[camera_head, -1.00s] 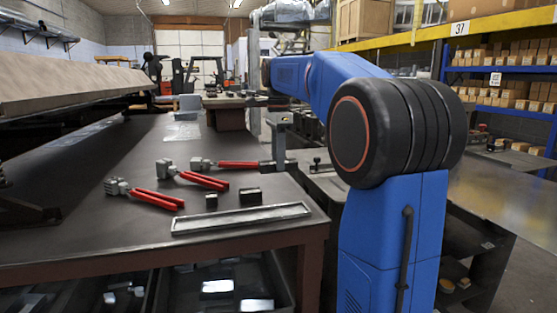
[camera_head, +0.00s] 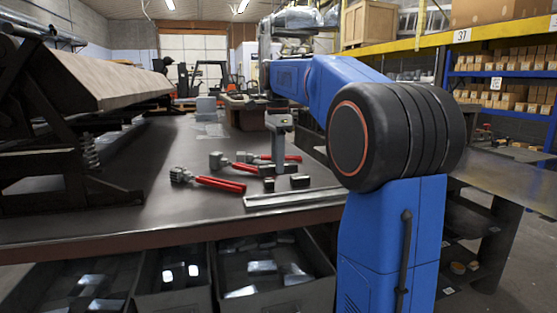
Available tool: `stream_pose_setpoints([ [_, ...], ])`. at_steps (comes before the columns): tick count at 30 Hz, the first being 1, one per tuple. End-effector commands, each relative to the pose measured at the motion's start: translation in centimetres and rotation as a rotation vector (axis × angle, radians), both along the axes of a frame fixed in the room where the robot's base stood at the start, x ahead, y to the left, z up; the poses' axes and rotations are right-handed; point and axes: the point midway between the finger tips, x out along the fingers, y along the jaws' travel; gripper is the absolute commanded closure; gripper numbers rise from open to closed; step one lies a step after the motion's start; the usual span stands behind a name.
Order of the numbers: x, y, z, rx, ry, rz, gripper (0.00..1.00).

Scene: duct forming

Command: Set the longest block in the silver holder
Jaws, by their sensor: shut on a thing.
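My gripper (camera_head: 279,166) points down over the table at the end of my blue arm. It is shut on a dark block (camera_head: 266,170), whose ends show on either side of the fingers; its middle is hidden. Two shorter dark blocks, a left one (camera_head: 268,185) and a right one (camera_head: 300,181), lie on the table in front of it. The silver holder (camera_head: 294,198) is a long, shallow tray near the table's front edge, nearer the camera than the gripper. No block shows in it; my arm covers its right end.
Several red-handled hammers, one in front (camera_head: 208,182), lie left of and behind the blocks. A big machine (camera_head: 60,120) stands at the table's left. Open bins (camera_head: 270,270) with metal pieces sit below the table. The table's middle left (camera_head: 165,150) is clear.

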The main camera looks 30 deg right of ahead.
Motion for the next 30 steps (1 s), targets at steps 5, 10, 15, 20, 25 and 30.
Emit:
stream_pose_setpoints([
  [5, -0.1, 0.0, -1.4, 0.000, 0.000, 0.000, 1.00],
  [10, -0.1, 0.0, -2.9, 0.000, -0.001, 0.000, 1.00],
  [15, -0.1, 0.0, -4.4, 0.000, -0.001, 0.000, 1.00],
  [20, 0.0, 0.0, -5.8, 0.000, -0.001, 0.000, 1.00],
  [25, 0.0, 0.0, -7.2, 0.000, -0.001, 0.000, 1.00],
  [30, 0.0, 0.0, -8.2, -0.001, -0.002, 0.000, 1.00],
])
